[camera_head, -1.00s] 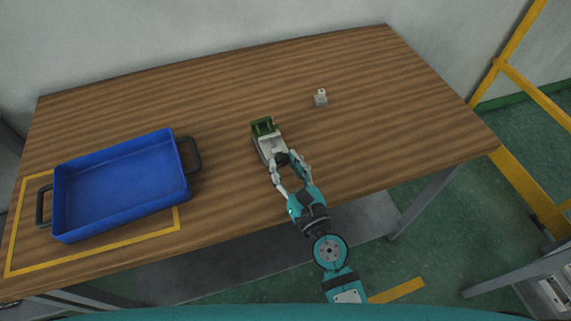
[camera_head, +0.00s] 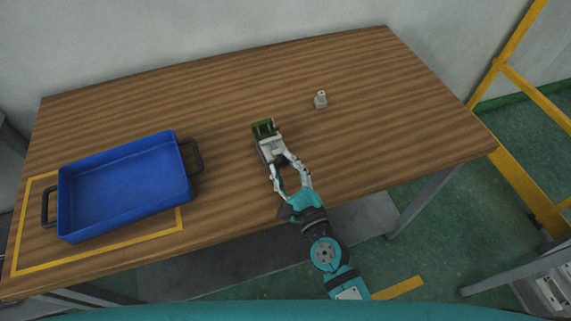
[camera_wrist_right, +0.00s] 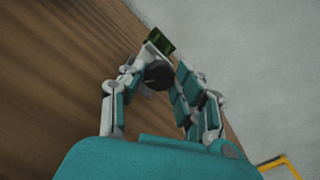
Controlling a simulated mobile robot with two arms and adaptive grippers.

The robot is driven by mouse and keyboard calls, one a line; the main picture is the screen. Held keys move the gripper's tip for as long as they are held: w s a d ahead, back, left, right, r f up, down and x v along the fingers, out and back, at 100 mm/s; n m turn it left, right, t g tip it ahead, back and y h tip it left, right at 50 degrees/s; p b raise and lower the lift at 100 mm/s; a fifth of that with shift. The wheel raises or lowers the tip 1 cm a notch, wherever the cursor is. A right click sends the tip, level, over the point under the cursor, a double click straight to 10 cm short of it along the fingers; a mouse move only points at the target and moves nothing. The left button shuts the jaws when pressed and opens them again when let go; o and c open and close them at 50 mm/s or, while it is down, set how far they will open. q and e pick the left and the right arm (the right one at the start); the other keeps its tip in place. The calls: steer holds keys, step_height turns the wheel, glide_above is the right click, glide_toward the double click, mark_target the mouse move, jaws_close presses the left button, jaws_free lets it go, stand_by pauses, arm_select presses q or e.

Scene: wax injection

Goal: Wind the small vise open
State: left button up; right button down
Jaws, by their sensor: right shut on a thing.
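The small vise (camera_head: 266,141) stands near the middle of the wooden table, with a light grey body and a green part at its far end. In the right wrist view its green end (camera_wrist_right: 160,41) shows beyond the fingers. A dark round knob (camera_wrist_right: 158,75) on its near end sits between my fingers. My right gripper (camera_head: 275,164) reaches in from the table's front edge and is shut on this knob. The fingers hide part of the knob and the vise's near end. My left gripper is not in view.
A blue tray (camera_head: 72,221) with dark handles stands on the left, within a yellow outline on the table (camera_head: 330,150). A small light grey piece (camera_head: 320,100) stands behind and right of the vise.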

steer(key=n+p, duration=0.1)
steer(key=n, duration=0.4)
steer(key=shift+n+p, duration=0.3)
steer(key=shift+p, duration=0.1)
steer(key=n+p, duration=0.2)
steer(key=n, duration=0.4)
steer(key=n+p, duration=0.2)
steer(key=n, duration=0.4)
steer(key=shift+n+p, duration=0.3)
steer(key=shift+p, duration=0.05)
steer(key=shift+f+n+p, duration=0.2)
steer(key=shift+n+p, duration=0.5)
steer(key=shift+n, duration=1.8)
steer(key=c, duration=0.9)
jaws_free()
steer(key=shift+c, duration=0.2)
steer(key=shift+s, duration=0.1)
steer(key=v, duration=1.2)
